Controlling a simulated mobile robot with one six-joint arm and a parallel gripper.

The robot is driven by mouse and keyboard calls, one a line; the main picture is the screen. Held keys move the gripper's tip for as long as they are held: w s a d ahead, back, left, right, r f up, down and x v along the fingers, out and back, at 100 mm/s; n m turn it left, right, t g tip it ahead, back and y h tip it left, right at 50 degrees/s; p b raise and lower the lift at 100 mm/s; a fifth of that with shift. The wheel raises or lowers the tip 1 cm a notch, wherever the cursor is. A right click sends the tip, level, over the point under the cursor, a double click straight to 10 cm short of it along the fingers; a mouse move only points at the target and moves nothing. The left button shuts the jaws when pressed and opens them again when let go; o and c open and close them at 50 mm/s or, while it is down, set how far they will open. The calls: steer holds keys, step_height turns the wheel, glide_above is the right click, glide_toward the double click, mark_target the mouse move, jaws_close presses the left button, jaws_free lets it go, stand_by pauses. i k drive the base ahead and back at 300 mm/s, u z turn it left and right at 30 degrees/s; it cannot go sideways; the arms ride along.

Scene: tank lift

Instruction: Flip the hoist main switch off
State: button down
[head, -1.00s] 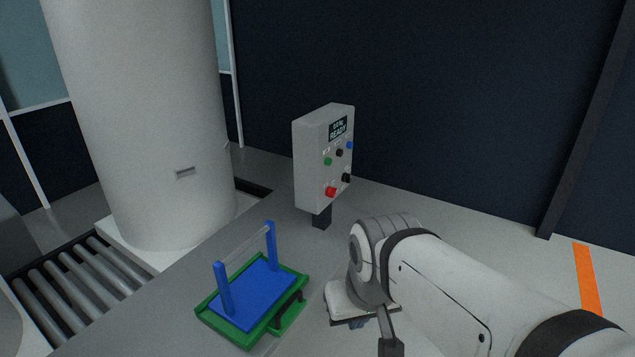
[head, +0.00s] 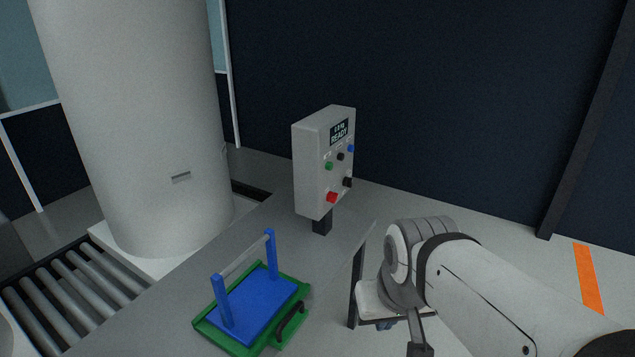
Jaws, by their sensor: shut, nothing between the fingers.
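The grey control box (head: 308,165) stands on a short dark post at the table's far edge, slightly turned from me. Its display (head: 339,132) reads READY. Its face carries a green button (head: 329,166), a black knob (head: 340,156), a blue button (head: 350,148), a red control (head: 332,197) and a lower black control (head: 347,182). The labels are too small to read, so I cannot tell which is the main switch. My gripper (head: 386,325) is low in front of the box, right of the table edge, shut, empty and apart from the box. My wrist hides most of it.
A green tray (head: 222,336) with a blue handled frame (head: 247,302) lies on the grey table (head: 170,318). A large pale tank (head: 140,130) stands beside a roller conveyor (head: 70,300) at left. Floor at right is clear, with an orange stripe (head: 588,275).

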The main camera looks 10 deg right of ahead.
mark_target(331, 197)
steer(key=i, duration=0.9)
steer(key=z, duration=0.05)
